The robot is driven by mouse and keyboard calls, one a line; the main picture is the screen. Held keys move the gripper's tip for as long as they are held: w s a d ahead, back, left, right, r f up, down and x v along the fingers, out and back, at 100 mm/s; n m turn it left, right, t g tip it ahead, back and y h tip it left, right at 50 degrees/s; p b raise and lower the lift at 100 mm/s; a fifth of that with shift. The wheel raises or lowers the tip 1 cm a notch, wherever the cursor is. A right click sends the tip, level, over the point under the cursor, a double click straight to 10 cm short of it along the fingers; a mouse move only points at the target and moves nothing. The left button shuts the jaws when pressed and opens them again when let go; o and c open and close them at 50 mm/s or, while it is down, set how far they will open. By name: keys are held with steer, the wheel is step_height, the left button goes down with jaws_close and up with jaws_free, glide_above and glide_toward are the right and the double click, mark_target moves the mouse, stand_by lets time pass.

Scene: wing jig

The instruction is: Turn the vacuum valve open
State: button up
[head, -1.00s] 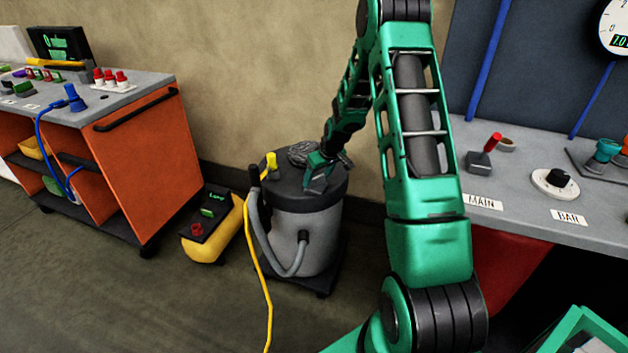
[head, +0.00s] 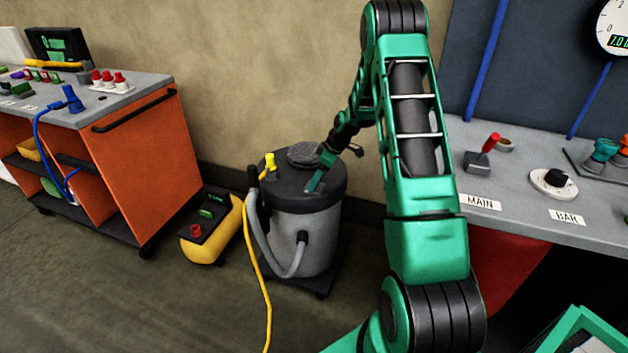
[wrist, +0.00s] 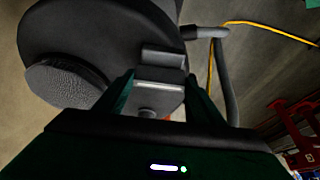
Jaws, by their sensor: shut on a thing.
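The grey vacuum drum (head: 312,240) with a black lid (head: 285,180) stands on the floor by the wall. My gripper (head: 313,184) reaches down onto the lid, near its right front. In the wrist view, the green fingers of my gripper (wrist: 161,92) sit on either side of a grey block-shaped handle, the vacuum valve (wrist: 161,72), and are shut on it. The lid (wrist: 95,35) fills the upper left there, with a rough grey round pad (wrist: 65,86) beside the valve. In the head view my gripper hides the valve; I cannot read its open or closed marking.
A yellow plug (head: 270,162) with a yellow cable and a grey hose (head: 262,232) lie on the drum's left. A yellow unit (head: 212,230) stands on the floor beside it. An orange cart (head: 150,160) is left; a grey bench (head: 510,215) is right.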

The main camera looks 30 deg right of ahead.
steer(key=shift+w, duration=0.1)
stand_by(0.3)
steer(key=o, duration=1.1)
steer(key=shift+c, duration=0.2)
steer(key=shift+r, duration=0.1)
steer(key=v, duration=1)
steer(key=shift+r, duration=0.2)
